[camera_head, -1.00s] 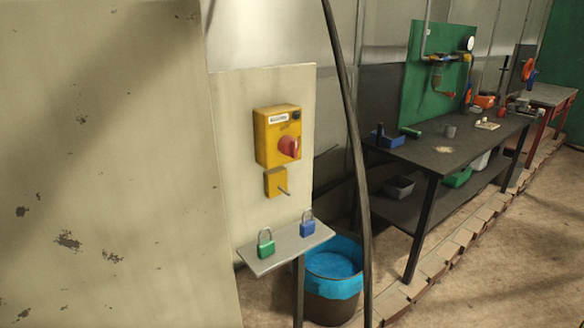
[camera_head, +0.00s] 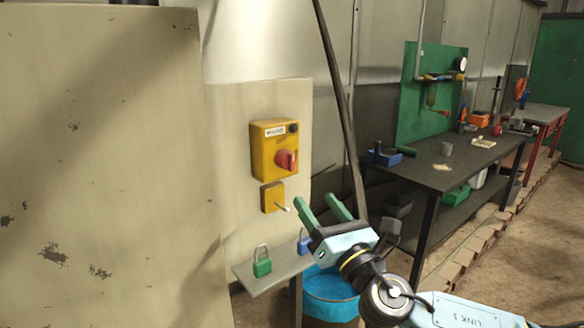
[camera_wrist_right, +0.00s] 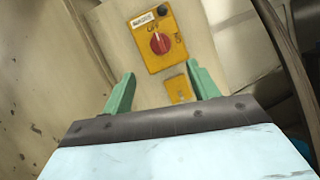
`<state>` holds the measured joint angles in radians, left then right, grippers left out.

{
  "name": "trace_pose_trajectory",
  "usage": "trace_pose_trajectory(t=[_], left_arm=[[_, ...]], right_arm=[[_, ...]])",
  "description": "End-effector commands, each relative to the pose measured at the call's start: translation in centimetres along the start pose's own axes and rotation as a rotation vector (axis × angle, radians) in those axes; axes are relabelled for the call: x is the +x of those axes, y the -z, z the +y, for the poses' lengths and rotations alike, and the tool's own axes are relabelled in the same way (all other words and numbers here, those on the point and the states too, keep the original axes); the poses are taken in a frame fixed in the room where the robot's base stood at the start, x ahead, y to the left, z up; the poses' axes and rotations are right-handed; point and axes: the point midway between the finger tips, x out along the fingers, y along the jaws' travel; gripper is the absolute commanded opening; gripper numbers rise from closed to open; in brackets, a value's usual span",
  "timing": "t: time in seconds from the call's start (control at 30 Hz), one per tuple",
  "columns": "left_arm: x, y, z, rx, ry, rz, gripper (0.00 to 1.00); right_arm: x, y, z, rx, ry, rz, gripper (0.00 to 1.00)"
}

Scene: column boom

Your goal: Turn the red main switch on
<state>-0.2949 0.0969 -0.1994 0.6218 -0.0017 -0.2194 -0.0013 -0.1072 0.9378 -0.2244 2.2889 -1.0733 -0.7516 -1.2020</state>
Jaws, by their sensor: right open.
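The red main switch (camera_head: 286,160) is a red rotary knob on a yellow box (camera_head: 262,150) fixed to a pale panel. In the right wrist view the knob (camera_wrist_right: 160,43) sits beyond and between my fingers, with the lettering OFF above it and ON to its right. Its handle looks roughly in line with OFF. My right gripper (camera_head: 322,206) is open and empty, below and right of the box, with green fingers pointing up and left. It also shows in the right wrist view (camera_wrist_right: 163,88), apart from the knob. My left gripper is out of view.
Below the switch is a small yellow block (camera_head: 272,198) with a protruding pin. A green padlock (camera_head: 262,267) and a blue padlock (camera_head: 304,246) stand on a small shelf (camera_head: 256,283). A dark slanted pole (camera_head: 340,100) rises right of the panel. A workbench (camera_head: 435,178) stands further right.

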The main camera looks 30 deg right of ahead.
Motion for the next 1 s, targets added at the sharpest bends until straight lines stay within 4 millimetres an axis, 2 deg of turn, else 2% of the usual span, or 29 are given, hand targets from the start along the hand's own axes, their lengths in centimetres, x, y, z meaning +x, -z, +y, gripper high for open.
trace_pose_trajectory(t=[0.3,0.6,0.8,1.0], left_arm=[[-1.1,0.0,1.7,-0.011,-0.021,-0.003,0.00],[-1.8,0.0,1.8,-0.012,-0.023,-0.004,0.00],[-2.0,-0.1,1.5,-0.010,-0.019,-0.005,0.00],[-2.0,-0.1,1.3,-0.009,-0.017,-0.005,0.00]], right_arm=[[4.9,-0.2,0.0,0.002,0.001,-0.003,0.60],[9.4,-0.2,0.0,0.004,0.002,-0.002,0.60],[11.2,0.0,-0.1,0.004,0.002,0.000,0.60],[11.6,0.1,0.0,0.005,0.001,0.002,0.60]])
